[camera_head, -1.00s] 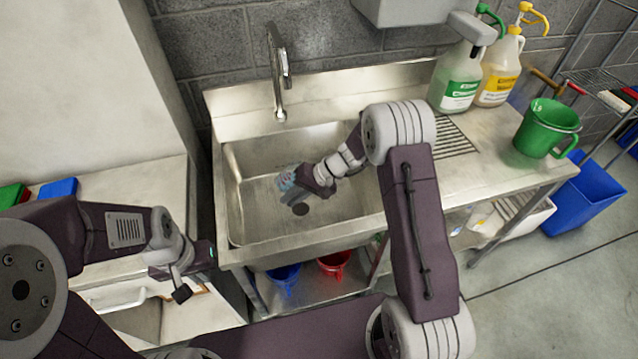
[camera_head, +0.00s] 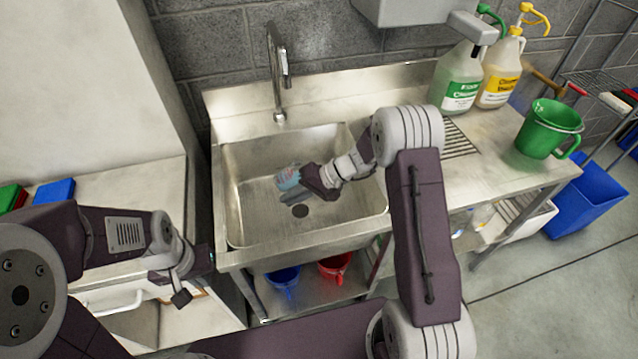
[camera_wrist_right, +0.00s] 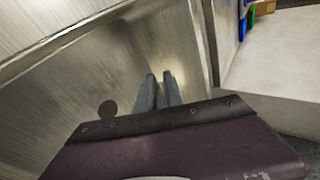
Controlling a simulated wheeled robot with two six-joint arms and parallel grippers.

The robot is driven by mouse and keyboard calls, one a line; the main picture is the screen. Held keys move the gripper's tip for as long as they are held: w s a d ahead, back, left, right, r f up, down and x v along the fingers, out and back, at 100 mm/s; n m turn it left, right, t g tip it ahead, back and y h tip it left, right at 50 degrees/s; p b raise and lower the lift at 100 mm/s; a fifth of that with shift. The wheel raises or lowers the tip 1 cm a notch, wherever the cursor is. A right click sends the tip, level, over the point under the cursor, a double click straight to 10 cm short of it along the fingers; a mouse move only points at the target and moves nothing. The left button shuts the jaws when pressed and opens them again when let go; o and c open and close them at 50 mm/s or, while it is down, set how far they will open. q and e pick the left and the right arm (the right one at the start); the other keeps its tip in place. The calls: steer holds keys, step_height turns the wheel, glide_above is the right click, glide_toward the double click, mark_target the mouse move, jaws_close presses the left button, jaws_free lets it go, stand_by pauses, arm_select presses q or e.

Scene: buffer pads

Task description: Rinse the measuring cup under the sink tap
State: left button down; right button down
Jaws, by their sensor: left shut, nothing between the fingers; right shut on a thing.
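The measuring cup (camera_head: 287,178) is a small clear bluish cup. It is in the sink basin (camera_head: 245,208), above or near the basin floor; I cannot tell the exact gap. My right gripper (camera_head: 296,190) is shut on it. In the right wrist view the two fingers (camera_wrist_right: 158,92) point down into the basin, and I cannot make out the cup there. The sink tap (camera_head: 280,75) stands at the back of the sink, its spout behind the cup in the picture. I see no water stream. My left gripper (camera_head: 206,258) is shut and empty, left of the sink's front corner.
A dark drain (camera_head: 300,210) is in the basin floor. A blue bucket (camera_head: 285,277) and a red bucket (camera_head: 335,265) are below. The basin's left part is clear.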

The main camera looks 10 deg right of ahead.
steer(key=shift+d+r+t+y+b, duration=0.15)
steer(key=shift+r+y+b, duration=0.25)
steer(key=shift+y, duration=0.25)
steer(key=shift+a+r+t+y+b, duration=0.15)
steer(key=shift+r+y+b, duration=0.2)
steer(key=shift+y, duration=0.3)
stand_by(0.4)
steer(key=shift+d+f+b, duration=0.1)
steer(key=shift+b, duration=0.25)
steer(key=shift+d+r+y+b, duration=0.15)
steer(key=shift+r+y+b, duration=0.2)
steer(key=shift+y+b, duration=0.65)
steer(key=shift+s+d+r+t+y+b, duration=0.1)
steer(key=shift+d+r+t+y+b, duration=0.2)
steer(key=shift+b, duration=0.65)
steer(key=shift+s+d+r+t+y+b, duration=0.1)
steer(key=shift+d+y+b, duration=0.3)
steer(key=shift+b, duration=0.5)
steer(key=shift+d+r+y+b, duration=0.3)
steer(key=shift+y+b, duration=0.4)
steer(key=shift+b, duration=0.5)
